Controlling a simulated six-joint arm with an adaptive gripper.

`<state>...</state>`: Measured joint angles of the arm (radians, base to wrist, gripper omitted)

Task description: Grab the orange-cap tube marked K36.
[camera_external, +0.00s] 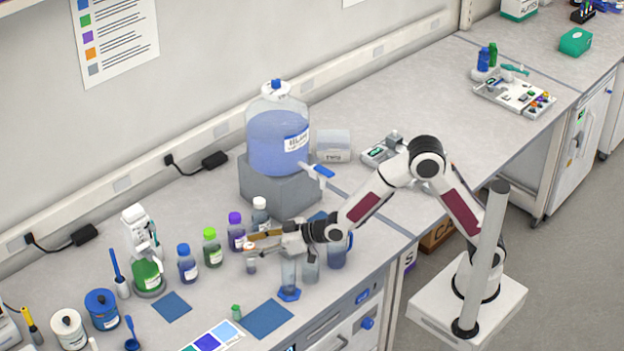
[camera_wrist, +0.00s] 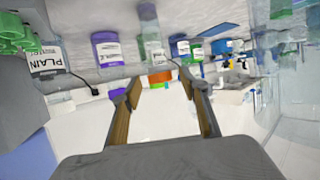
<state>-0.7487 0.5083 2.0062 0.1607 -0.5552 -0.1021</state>
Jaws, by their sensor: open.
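My gripper (camera_external: 256,243) reaches left over the bench, its two fingers apart. In the wrist view the open fingers (camera_wrist: 156,84) point up the picture. A small tube with an orange cap (camera_external: 250,263) stands at the fingertips in the outside view. In the wrist view its orange cap (camera_wrist: 160,76) shows in the gap between the fingertips, with part of a clear body beyond. I cannot tell whether either finger touches it. The K36 marking is too small to read.
Purple-cap (camera_external: 237,236), green-cap (camera_external: 212,250) and blue-cap (camera_external: 187,267) bottles stand close by on the left. Clear glassware (camera_external: 289,276) stands under my wrist. A big blue-liquid carboy (camera_external: 275,140) is behind. Dark blue mats (camera_external: 267,318) lie in front.

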